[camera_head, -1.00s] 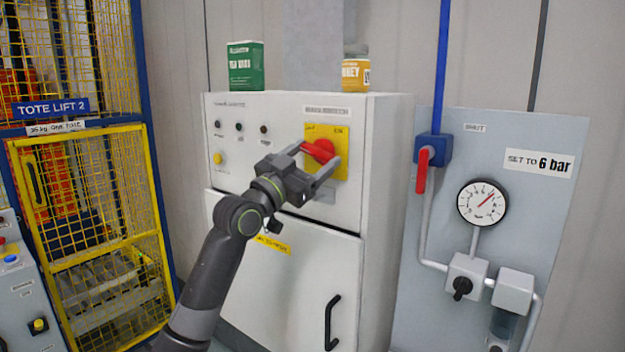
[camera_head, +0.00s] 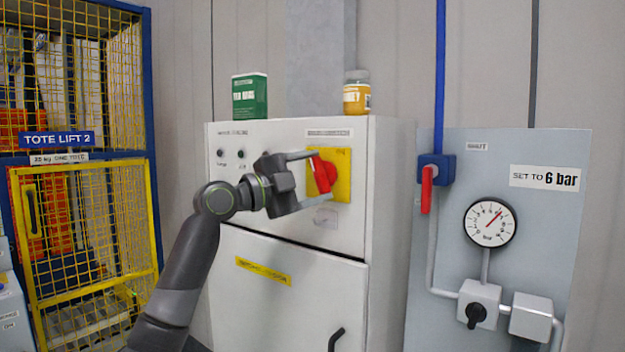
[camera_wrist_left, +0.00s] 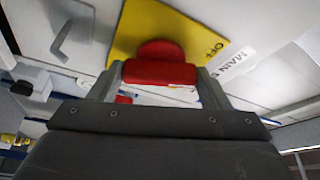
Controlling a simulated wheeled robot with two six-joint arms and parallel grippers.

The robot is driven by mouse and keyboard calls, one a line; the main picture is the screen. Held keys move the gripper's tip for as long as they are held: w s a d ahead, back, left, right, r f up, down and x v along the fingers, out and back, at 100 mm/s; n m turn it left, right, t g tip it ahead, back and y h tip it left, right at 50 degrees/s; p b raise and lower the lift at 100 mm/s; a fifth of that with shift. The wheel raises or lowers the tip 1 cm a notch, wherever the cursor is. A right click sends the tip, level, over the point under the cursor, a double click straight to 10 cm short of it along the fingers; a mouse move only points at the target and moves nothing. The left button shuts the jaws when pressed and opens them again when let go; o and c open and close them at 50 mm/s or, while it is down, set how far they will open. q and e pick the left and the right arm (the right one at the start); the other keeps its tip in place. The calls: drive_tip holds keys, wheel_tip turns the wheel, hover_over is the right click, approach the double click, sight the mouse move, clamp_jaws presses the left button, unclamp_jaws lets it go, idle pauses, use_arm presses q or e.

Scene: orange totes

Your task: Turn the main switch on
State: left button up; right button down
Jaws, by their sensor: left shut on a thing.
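The main switch is a red rotary handle (camera_head: 324,175) on a yellow plate (camera_head: 343,172), set in the front of a white cabinet (camera_head: 288,226). My left gripper (camera_head: 322,174) is at the switch with one finger above and one below the handle, shut on it. In the left wrist view the red handle (camera_wrist_left: 160,73) sits between the two fingers, in front of the yellow plate (camera_wrist_left: 207,37). "OFF" and part of "MAIN" can be read there. In the head view the handle stands close to upright, slightly tilted. My right gripper is not in view.
To the right is a grey panel with a red-handled valve (camera_head: 427,188) and a gauge (camera_head: 489,223). A yellow mesh cage (camera_head: 85,230) stands at left.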

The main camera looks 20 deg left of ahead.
use_arm(q)
drive_tip(key=shift+m+g+y+p, duration=0.4)
drive_tip(key=shift+m+g+p, duration=0.4)
drive_tip(key=shift+m, duration=1.4)
drive_tip(key=o, duration=1)
drive_tip(key=shift+b+v, duration=2.5)
drive_tip(key=shift+v, duration=6.2)
